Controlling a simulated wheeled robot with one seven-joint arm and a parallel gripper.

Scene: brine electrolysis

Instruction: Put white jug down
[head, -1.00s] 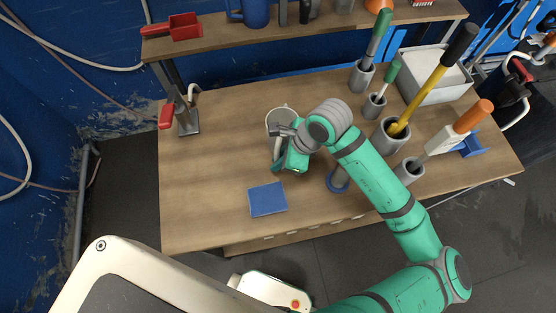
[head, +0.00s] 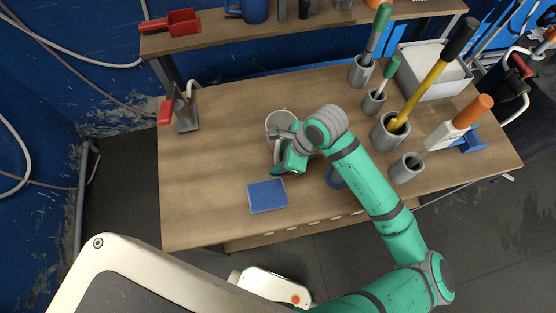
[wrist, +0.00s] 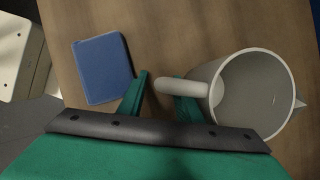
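The white jug (head: 274,118) is upright over the middle of the wooden workbench and appears to stand on it. My arm partly hides it in the head view. In the wrist view the jug (wrist: 252,95) is at the right, its handle (wrist: 182,87) pointing left towards my fingers. My gripper (wrist: 160,100) is open, with a gap between its two green fingers. The handle's end is at this gap, and the right finger is partly hidden by the handle. In the head view my gripper (head: 279,157) is just in front of the jug.
A blue pad (head: 267,196) lies on the workbench (head: 215,150) in front of my gripper. Several grey holders with tools, such as the yellow-handled one (head: 388,133), stand to the right, near a white tray (head: 432,88).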

